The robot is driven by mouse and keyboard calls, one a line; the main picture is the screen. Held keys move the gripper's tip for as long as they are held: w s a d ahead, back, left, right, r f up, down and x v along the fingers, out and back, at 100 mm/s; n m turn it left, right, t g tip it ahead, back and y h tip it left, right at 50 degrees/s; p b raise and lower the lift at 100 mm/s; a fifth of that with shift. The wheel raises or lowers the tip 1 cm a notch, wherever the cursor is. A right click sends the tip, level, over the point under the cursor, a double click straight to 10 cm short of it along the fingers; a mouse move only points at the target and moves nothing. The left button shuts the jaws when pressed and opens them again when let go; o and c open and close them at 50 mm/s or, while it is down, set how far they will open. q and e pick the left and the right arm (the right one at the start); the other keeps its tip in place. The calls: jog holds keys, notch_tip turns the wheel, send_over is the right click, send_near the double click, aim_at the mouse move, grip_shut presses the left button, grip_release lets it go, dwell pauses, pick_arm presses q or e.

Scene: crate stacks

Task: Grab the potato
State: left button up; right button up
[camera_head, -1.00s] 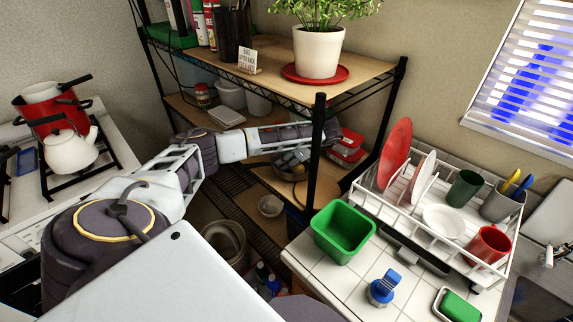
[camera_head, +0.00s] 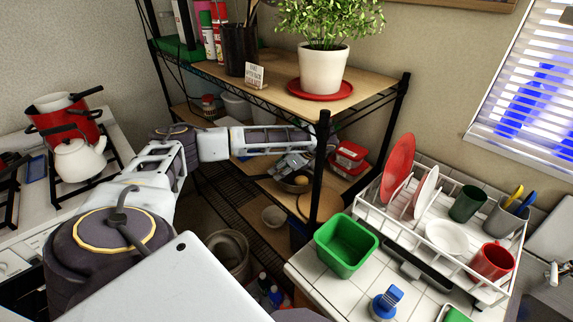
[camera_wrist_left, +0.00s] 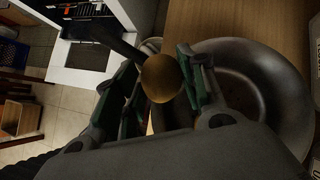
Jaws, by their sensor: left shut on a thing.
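The potato (camera_wrist_left: 161,79), round and yellow-brown, is between the fingers of my left gripper (camera_wrist_left: 162,82) in the left wrist view. The fingers are shut on it. In the head view my left gripper (camera_head: 292,165) is inside the rack, over or beside the bowl (camera_head: 293,186) on a lower wooden shelf. The potato cannot be made out clearly there. My right gripper is not in view.
A black rack post (camera_head: 320,180) stands close to the right of my left gripper. The wooden shelf above (camera_head: 270,85) bears a potted plant (camera_head: 322,66). Red-lidded containers (camera_head: 348,157) are to the right. A green tub (camera_head: 346,246) sits on the white counter.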

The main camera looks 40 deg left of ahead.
pick_arm(q)
jog(key=s+a+b, duration=0.1)
jog(key=s, duration=1.1)
jog(key=shift+s, duration=0.35)
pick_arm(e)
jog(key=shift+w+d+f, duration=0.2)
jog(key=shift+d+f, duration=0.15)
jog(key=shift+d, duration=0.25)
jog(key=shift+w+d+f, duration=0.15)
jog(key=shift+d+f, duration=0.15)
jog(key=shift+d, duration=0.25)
